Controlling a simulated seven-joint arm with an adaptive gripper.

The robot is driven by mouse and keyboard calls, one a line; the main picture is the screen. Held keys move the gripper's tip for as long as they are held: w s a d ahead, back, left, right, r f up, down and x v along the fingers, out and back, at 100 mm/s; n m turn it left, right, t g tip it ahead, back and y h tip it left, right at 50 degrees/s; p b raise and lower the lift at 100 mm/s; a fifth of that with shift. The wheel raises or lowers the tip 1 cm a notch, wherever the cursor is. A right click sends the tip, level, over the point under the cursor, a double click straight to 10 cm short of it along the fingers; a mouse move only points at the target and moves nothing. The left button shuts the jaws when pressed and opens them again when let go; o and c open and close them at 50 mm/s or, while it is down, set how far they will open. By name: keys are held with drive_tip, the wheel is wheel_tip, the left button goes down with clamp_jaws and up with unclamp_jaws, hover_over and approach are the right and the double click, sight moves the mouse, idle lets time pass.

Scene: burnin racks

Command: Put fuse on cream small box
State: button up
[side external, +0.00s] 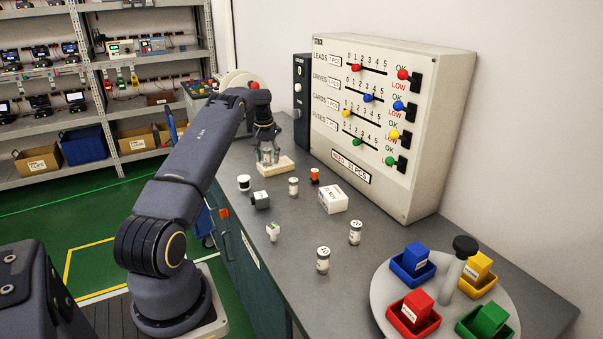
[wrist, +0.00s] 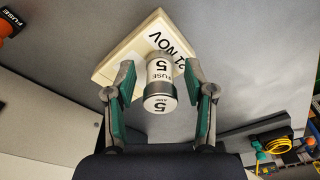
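The cream small box (wrist: 106,69) is flat and marked "21 NOV". It also shows below my gripper in the side view (side external: 283,166). A white and silver fuse (wrist: 158,86) marked "FUSE 5 AMP" stands between my fingers, over the box, and seems to rest on it. Its contact with the box is hidden. My gripper (wrist: 160,85) is open around the fuse, with a narrow gap between each green pad and its sides. In the side view my gripper (side external: 268,153) is low over the box, and the fuse is hard to make out.
Several white cylinders, one here (side external: 293,186), and a white box (side external: 333,199) stand nearer the camera. A count panel (side external: 390,120) stands behind; a round tray (side external: 460,291) holds coloured bins.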

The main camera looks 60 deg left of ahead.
drive_tip(key=shift+r, duration=0.1)
wheel_tip(320, 180, up, 12)
drive_tip(key=d, duration=0.2)
drive_tip(key=w+d+r+m+t, duration=0.1)
drive_tip(key=w+d+r+m, duration=0.15)
drive_tip(key=d+r, duration=0.7)
drive_tip(key=s+d+r+m+t, duration=0.1)
drive_tip(key=d+r, duration=0.2)
drive_tip(key=d, duration=0.6)
drive_tip(key=s+d+r+m+t, duration=0.1)
drive_tip(key=d+r+m, duration=0.15)
drive_tip(key=d, duration=0.65)
drive_tip(key=s+d+f+m+t, duration=0.1)
drive_tip(key=s+d+f+m, duration=0.1)
drive_tip(key=s+d, duration=0.7)
drive_tip(key=s+d+f+m+h, duration=0.1)
drive_tip(key=s+d+f, duration=0.4)
drive_tip(key=s+d, duration=0.5)
drive_tip(key=shift+d+m+t, duration=0.4)
drive_tip(key=shift+d+m, duration=0.1)
drive_tip(key=shift+m, duration=0.3)
